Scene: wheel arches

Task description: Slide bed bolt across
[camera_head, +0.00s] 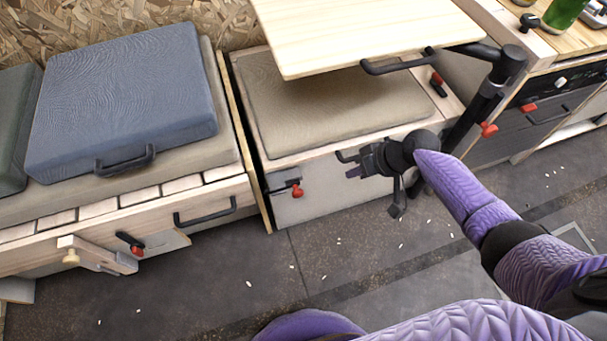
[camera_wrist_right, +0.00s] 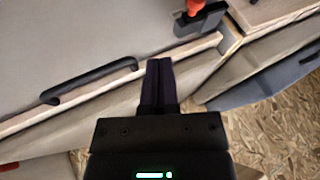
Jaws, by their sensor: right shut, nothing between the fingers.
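Several latches with red knobs show in the head view; I cannot tell which is the task's bed bolt. One latch (camera_head: 297,190) is on the front panel of the middle bench, to the left of my right gripper (camera_head: 356,173). That gripper is shut and empty, in front of the panel and apart from the latch. In the wrist view its dark fingers (camera_wrist_right: 160,62) are together, and a red-knobbed latch (camera_wrist_right: 201,18) is at the upper right. A wooden slide with a pale knob (camera_head: 71,258) is on the left bench. My left gripper is not in view.
A wooden tabletop (camera_head: 360,30) on a dark bent post overhangs the middle bench cushion (camera_head: 330,110). A blue cushion (camera_head: 125,95) lies on the left bench. A black handle (camera_wrist_right: 90,82) is beside the fingers. The dark floor (camera_head: 230,290) has scattered white bits.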

